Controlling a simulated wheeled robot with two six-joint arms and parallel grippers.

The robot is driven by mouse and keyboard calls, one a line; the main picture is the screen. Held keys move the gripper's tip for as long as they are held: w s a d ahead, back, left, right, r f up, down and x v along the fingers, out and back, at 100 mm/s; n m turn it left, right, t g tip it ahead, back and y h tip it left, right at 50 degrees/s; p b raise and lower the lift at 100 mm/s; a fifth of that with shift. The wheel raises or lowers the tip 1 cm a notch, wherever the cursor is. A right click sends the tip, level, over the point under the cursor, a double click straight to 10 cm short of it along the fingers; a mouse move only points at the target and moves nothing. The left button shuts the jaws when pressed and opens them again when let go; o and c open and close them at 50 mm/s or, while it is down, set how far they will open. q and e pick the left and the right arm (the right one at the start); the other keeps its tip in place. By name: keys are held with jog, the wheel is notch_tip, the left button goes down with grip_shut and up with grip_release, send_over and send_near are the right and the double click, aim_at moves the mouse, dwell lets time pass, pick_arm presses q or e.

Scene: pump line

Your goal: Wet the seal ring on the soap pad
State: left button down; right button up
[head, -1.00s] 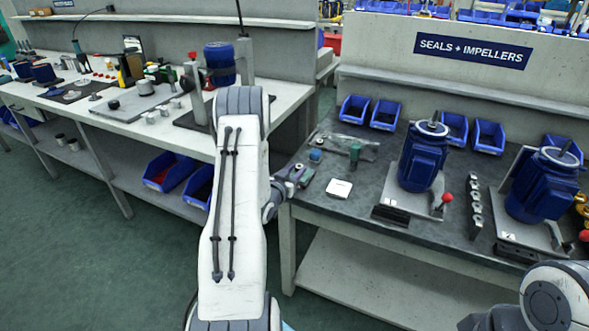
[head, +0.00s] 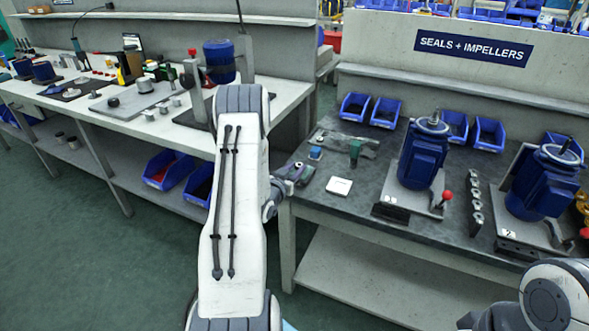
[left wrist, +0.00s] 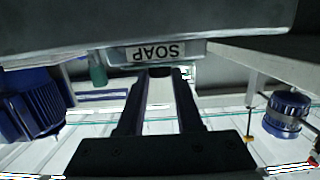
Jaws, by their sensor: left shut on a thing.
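My left gripper (head: 298,172) is over the left edge of the dark bench, partly hidden behind my own arm. In the left wrist view its fingers (left wrist: 160,75) are close together, with a small dark thing between the tips. The seal ring cannot be made out clearly there. A SOAP label (left wrist: 155,52) shows upside down just beyond the fingertips; whether they touch anything there I cannot tell. In the head view a white square (head: 339,186) lies flat on the bench, right of the gripper. No text is readable on it. My right gripper is not in view.
Two blue motors, one nearer (head: 420,155) and one farther right (head: 543,183), stand on plates on the dark bench (head: 375,205). A green item (head: 356,150) and a small blue item (head: 315,153) are behind the gripper. Blue bins (head: 354,106) line the back.

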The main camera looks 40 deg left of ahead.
pick_arm(q)
jog(key=shift+f+b, duration=0.4)
jog(key=shift+f, duration=0.15)
dwell(1.3)
jog(key=shift+r+p, duration=2.45)
jog(key=shift+r, duration=1.25)
